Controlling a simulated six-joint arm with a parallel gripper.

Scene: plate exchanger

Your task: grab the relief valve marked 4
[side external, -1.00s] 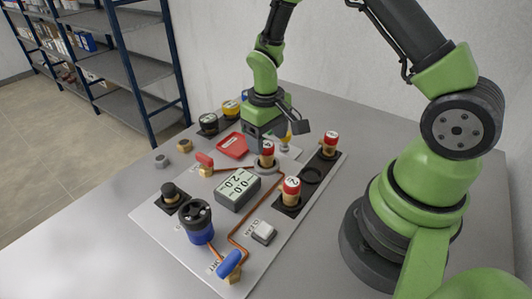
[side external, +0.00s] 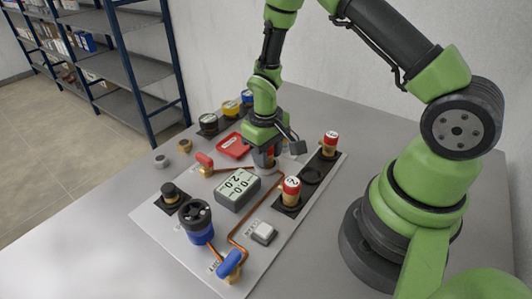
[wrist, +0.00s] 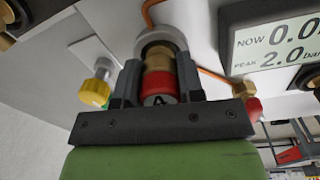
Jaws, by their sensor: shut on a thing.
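The relief valve marked 4 (wrist: 158,84) has a red cap and a brass body, and the 4 reads clearly in the wrist view. It stands in a round grey ring (wrist: 172,30) on the panel. My gripper (wrist: 160,83) is shut on it, with one dark finger on each side of the cap. In the side view my gripper (side external: 266,153) points down over the ring (side external: 264,169) and mostly hides the valve. The valve appears still in the ring.
Two other red-capped valves (side external: 291,189) (side external: 330,144) stand right of my gripper, beside an empty dark socket (side external: 312,174). A yellow-knobbed fitting (wrist: 96,88) is near one finger.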

